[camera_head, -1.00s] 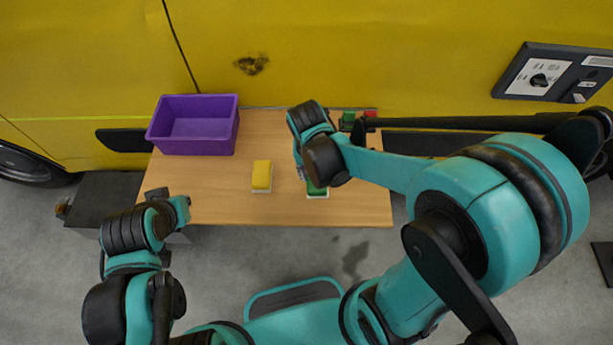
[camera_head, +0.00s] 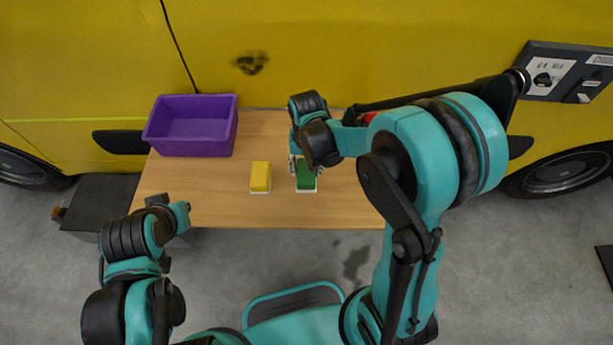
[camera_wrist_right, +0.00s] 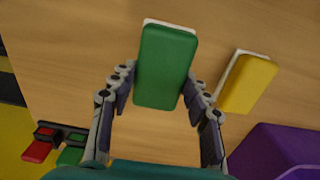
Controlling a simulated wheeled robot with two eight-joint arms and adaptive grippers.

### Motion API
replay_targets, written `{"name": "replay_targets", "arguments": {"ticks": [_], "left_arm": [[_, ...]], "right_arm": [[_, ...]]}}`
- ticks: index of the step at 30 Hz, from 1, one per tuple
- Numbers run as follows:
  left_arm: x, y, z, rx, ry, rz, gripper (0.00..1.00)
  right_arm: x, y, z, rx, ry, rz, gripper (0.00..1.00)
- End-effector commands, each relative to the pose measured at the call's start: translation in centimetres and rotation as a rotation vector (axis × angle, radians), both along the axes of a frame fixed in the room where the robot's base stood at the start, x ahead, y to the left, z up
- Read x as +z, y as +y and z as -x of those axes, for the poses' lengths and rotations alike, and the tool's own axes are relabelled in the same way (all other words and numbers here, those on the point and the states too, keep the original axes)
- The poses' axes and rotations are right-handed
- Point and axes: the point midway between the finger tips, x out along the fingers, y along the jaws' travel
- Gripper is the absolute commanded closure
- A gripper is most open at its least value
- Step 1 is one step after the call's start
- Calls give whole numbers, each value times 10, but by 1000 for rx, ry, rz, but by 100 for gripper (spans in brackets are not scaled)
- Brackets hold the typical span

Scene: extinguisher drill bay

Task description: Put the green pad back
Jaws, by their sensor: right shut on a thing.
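The green pad (camera_head: 306,182), with a white underside, is at the right part of the wooden table. In the right wrist view the green pad (camera_wrist_right: 166,65) sits between the two fingers of my right gripper (camera_wrist_right: 160,82). In the head view my right gripper (camera_head: 305,171) reaches down onto the pad and is shut on it. I cannot tell whether the pad is lifted off the table. My left gripper (camera_head: 181,217) hangs near the table's front left corner, away from the pad; its jaws are too unclear to read.
A yellow pad (camera_head: 260,177) lies left of the green one on the table (camera_head: 215,205). A purple bin (camera_head: 190,148) stands at the back left. Red and green pieces in dark holders (camera_wrist_right: 47,134) show in the wrist view. A yellow vehicle (camera_head: 330,50) closes the back.

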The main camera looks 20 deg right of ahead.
Motion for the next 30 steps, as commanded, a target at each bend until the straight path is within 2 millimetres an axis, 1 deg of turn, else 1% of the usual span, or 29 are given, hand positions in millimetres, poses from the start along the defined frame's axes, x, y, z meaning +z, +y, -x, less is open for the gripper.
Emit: {"name": "replay_targets", "arguments": {"ticks": [6,8,9,10,11,16,17,18,19,27,30], "left_arm": [[-14,0,0,0,0,0,100],[-17,0,0,0,0,0,100],[-17,0,0,0,0,0,100],[-17,0,0,0,0,0,100],[-16,0,0,0,0,0,100],[-16,0,0,0,0,0,100],[-16,0,0,0,0,0,100],[-16,0,0,0,0,0,100],[-16,0,0,0,0,0,100],[-15,0,0,0,0,0,100],[-13,0,0,0,0,0,100]], "right_arm": [[-31,0,0,0,0,0,84],[-38,0,0,0,0,0,84],[-40,0,0,0,0,0,88],[-40,0,0,0,0,0,89],[-40,0,0,0,0,0,94],[-39,0,1,0,0,0,95],[-39,0,1,0,0,0,48],[-39,0,1,0,0,0,37],[-39,0,1,0,0,0,32],[-38,0,1,0,0,0,32],[-33,0,1,0,0,0,32]]}}
